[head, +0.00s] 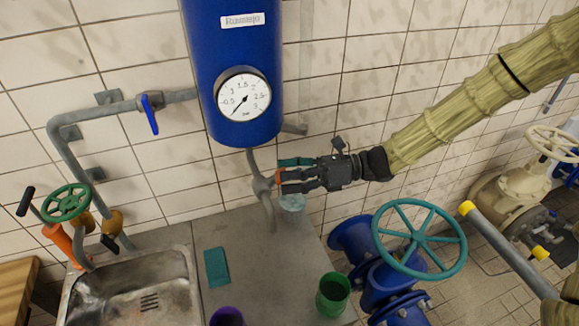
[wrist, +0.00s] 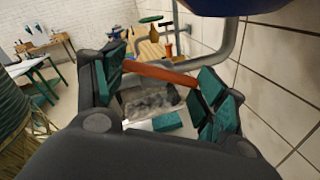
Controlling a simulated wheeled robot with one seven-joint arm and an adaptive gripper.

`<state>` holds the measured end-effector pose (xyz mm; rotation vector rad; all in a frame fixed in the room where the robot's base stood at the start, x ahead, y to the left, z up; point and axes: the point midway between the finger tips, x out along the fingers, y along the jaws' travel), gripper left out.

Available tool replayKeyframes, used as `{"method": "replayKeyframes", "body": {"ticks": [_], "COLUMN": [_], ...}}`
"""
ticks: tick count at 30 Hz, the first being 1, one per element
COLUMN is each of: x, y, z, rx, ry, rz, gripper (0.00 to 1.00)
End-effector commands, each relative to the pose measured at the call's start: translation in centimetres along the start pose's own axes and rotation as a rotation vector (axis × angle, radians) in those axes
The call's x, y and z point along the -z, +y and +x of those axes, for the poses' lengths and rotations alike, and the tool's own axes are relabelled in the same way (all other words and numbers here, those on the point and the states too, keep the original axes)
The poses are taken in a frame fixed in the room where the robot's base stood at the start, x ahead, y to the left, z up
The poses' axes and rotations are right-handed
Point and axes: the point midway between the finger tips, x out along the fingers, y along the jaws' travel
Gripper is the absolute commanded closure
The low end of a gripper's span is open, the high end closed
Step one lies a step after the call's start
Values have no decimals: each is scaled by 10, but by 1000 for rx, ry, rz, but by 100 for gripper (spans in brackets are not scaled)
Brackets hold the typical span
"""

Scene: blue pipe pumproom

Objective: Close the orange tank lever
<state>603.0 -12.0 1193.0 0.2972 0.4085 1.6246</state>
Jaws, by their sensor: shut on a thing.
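The orange tank lever (head: 278,177) sits on the grey outlet pipe below the blue tank (head: 230,70). In the head view only a small part of it shows, at my fingertips. In the wrist view the orange lever (wrist: 158,74) spans the space between the two finger pads, its ends against or behind them. My gripper (head: 284,176) reaches in from the right and is shut on the lever. The teal pads also show in the wrist view (wrist: 160,95). The fingers hide part of the lever and its joint with the pipe.
A pressure gauge (head: 243,95) and a blue-handled valve (head: 149,113) are close by. Below are a counter with a teal sponge (head: 216,267), green cup (head: 333,294), purple cup (head: 227,317) and metal sink (head: 125,280). A large teal handwheel (head: 419,236) stands right of the counter.

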Motion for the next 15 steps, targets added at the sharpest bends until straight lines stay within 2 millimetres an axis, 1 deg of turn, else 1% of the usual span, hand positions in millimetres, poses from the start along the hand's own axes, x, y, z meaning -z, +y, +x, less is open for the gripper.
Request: {"method": "replayKeyframes", "body": {"ticks": [1, 15], "x": [-8, -8], "y": [2, 5], "z": [-1, 0], "rx": [21, 219], "ry": [-7, -8], "rz": [35, 435], "gripper": [52, 52]}}
